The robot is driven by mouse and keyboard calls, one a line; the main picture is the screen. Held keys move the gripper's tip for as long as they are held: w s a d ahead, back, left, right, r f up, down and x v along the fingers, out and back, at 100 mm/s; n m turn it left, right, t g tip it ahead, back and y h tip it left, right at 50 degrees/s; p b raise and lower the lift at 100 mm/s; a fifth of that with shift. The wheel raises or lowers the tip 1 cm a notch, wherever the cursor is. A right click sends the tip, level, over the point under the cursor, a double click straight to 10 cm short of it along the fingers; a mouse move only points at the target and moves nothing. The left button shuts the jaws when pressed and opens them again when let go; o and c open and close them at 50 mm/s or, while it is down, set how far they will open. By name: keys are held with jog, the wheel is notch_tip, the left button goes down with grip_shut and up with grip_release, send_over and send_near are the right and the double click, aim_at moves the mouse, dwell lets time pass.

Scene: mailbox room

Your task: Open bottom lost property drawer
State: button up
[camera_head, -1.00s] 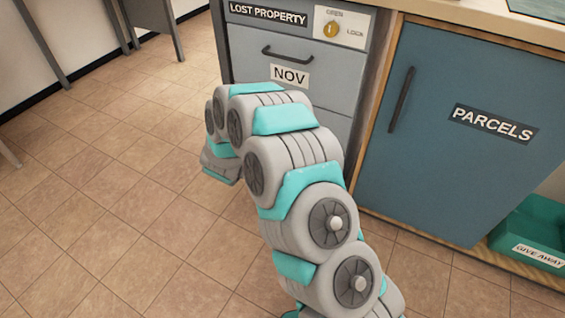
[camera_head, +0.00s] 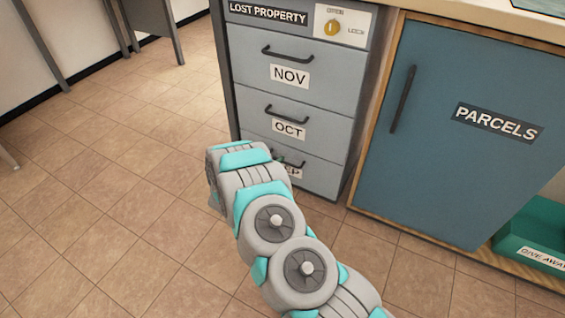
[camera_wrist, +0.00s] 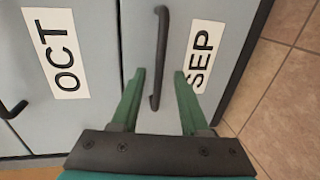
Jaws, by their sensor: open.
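The grey lost property cabinet has three drawers labelled NOV, OCT and SEP from top to bottom. The bottom drawer, SEP (camera_head: 318,180), is shut and partly hidden behind my arm in the head view. In the wrist view its face (camera_wrist: 180,40) carries a dark bar handle (camera_wrist: 160,60). My gripper (camera_wrist: 159,76) is open, its two green fingers on either side of the handle's lower part in that view. I cannot tell whether they touch it.
The OCT drawer (camera_head: 325,128) and NOV drawer (camera_head: 335,75) above are shut. A lock knob (camera_head: 333,27) sits at the cabinet top. The blue PARCELS door (camera_head: 450,170) and a green GIVE AWAY bin (camera_head: 535,235) are to the right. Tiled floor (camera_head: 110,210) is free at left.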

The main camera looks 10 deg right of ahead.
jog(key=shift+x, duration=1.55)
jog(key=shift+r, duration=0.1)
grip_shut()
